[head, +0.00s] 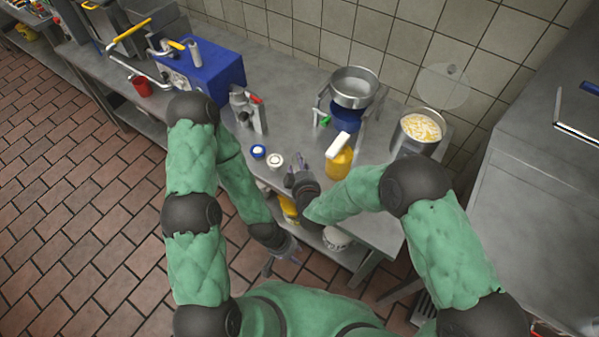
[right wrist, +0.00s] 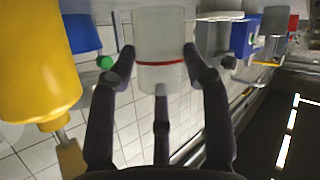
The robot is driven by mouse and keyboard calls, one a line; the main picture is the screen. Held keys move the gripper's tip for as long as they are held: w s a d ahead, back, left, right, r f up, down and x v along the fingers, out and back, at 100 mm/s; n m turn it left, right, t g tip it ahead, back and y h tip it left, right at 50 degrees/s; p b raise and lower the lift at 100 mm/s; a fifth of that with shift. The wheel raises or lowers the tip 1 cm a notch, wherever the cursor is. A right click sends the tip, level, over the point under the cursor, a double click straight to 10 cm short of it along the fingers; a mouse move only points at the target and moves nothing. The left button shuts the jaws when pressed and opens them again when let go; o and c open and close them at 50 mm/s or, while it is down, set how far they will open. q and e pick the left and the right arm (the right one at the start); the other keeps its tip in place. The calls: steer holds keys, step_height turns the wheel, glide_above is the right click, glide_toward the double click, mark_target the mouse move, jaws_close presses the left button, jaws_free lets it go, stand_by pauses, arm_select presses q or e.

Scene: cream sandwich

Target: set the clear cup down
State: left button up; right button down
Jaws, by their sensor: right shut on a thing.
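The clear cup (right wrist: 160,45), translucent with a red line around it, sits between the fingers of my right gripper (right wrist: 160,60) in the right wrist view. That gripper is shut on it. In the head view my right gripper (head: 296,170) is over the steel table, left of the yellow bottle (head: 340,163). The cup is not clearly seen there, and I cannot tell whether its base touches the table. My left gripper (head: 282,257) hangs low in front of the table edge, with its fingers apart and nothing seen between them.
The yellow bottle (right wrist: 38,60) is close beside the cup in the wrist view. A white round container (head: 276,160) and a blue-rimmed one (head: 258,152) stand left of the right gripper. A steel pot (head: 354,88) and a pot of pale food (head: 421,128) are further back.

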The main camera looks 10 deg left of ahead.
steer(key=shift+f+b, duration=0.35)
steer(key=shift+f, duration=0.95)
steer(key=shift+s, duration=0.1)
steer(key=shift+f, duration=0.15)
steer(key=c, duration=0.6)
jaws_free()
steer(key=shift+r, duration=0.2)
steer(key=shift+p+v, duration=1.65)
steer(key=shift+v, duration=4.35)
